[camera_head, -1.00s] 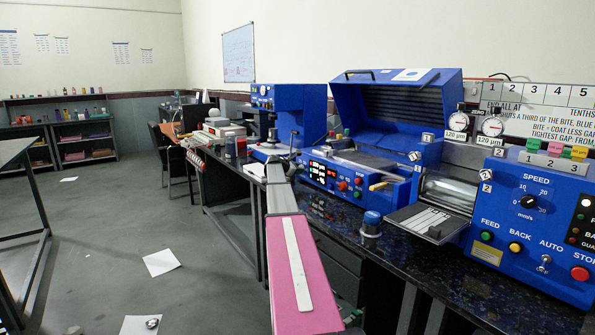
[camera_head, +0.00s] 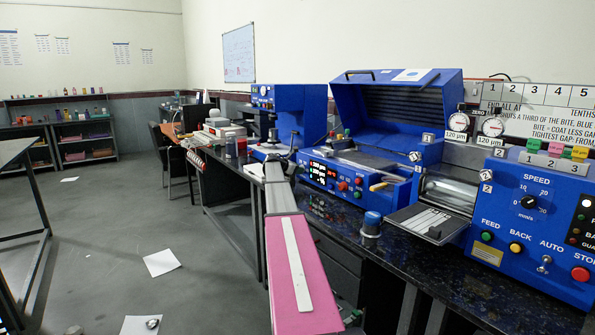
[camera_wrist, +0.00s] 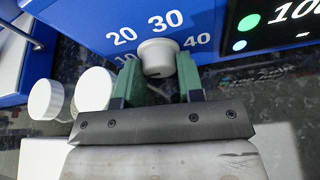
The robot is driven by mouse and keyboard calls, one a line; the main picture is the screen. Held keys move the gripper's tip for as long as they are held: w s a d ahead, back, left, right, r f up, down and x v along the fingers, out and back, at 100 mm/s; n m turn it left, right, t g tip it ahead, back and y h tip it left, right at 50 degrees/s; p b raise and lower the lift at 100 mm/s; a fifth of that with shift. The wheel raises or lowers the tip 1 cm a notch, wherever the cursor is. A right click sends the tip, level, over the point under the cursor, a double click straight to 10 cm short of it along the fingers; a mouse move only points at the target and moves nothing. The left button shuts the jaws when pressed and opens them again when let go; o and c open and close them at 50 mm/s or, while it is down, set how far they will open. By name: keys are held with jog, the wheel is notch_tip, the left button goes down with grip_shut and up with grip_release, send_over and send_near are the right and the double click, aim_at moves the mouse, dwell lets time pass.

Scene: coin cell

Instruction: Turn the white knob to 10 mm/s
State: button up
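The white knob (camera_wrist: 157,57) sits on a blue panel in the wrist view, with the printed numbers 20, 30 and 40 around it. My gripper (camera_wrist: 161,72) has its two green fingers apart, one on each side of the knob. I cannot tell whether the fingers press on it. The knob's pointer is not clear, so its setting cannot be read. In the head view my pink and grey arm reaches away towards the blue machines, and the fingertips and white knob cannot be made out.
In the wrist view, white round caps (camera_wrist: 96,88) stand left of the fingers and a dark display (camera_wrist: 268,25) is at upper right. In the head view, a blue machine with a black SPEED dial (camera_head: 528,202) stands at right on the dark speckled bench (camera_head: 415,272).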

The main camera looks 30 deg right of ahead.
jog(key=o, duration=0.3)
jog(key=shift+o, duration=0.2)
